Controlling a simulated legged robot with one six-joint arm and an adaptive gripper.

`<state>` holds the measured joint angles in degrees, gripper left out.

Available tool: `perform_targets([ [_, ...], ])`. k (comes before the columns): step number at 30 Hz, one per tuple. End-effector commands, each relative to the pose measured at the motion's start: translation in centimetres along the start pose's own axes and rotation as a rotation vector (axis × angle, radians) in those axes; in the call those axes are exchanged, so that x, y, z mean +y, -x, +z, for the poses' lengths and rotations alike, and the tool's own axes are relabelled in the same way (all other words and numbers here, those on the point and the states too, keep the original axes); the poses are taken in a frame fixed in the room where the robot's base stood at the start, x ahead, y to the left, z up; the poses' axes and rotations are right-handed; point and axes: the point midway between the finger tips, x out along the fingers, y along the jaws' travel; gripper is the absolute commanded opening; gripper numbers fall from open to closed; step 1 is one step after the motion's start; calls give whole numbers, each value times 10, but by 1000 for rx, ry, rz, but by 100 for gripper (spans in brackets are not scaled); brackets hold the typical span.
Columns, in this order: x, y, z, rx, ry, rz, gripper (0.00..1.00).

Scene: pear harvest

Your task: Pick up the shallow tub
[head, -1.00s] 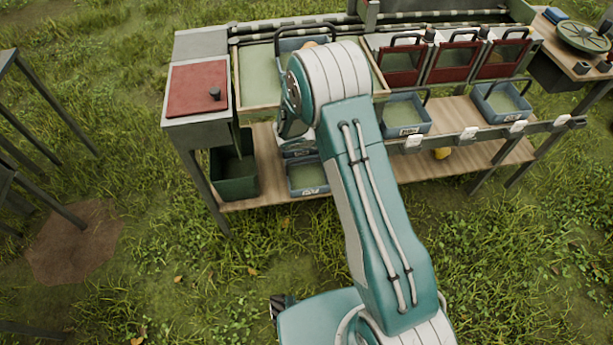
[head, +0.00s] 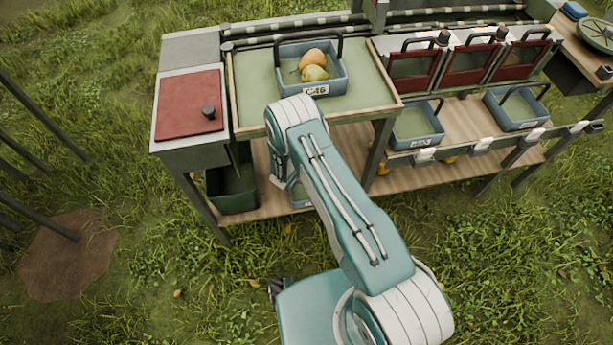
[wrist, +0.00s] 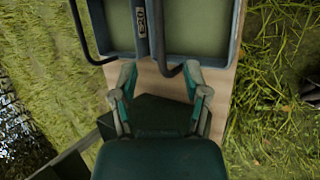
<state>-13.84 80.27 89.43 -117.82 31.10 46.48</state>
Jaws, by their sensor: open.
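A blue-grey tub (head: 300,195) on the lower shelf shows only as a sliver beside my arm in the head view; I take it for the shallow tub. In the wrist view a tub with a green inside (wrist: 195,28), a dark handle and a label fills the top. My gripper (wrist: 161,76) is open and empty, its two fingers pointing at the tub's near edge and part of the handle. Whether a fingertip touches it, I cannot tell. In the head view my arm hides the gripper and most of this tub.
A dark green bin (head: 233,188) stands on the shelf's left end. Another tub with two pears (head: 314,68) sits on the bench top. Two more tubs (head: 417,122) (head: 516,107) stand at the shelf's right. The bench-top edge and legs are close to my arm.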

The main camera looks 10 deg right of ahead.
Motion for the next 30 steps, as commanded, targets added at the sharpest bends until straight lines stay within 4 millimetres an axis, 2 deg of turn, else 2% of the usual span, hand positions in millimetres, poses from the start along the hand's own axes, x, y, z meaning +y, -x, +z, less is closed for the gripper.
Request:
perform_targets([
  [5, -5, -11, -2, 4, 7, -3, 60],
  [12, -5, -47, -1, 3, 6, -3, 60],
  [20, -4, -67, 1, 3, 6, -3, 60],
  [25, -4, -92, 6, 2, 4, -3, 60],
  [30, -4, -107, 5, 3, 6, -2, 60],
])
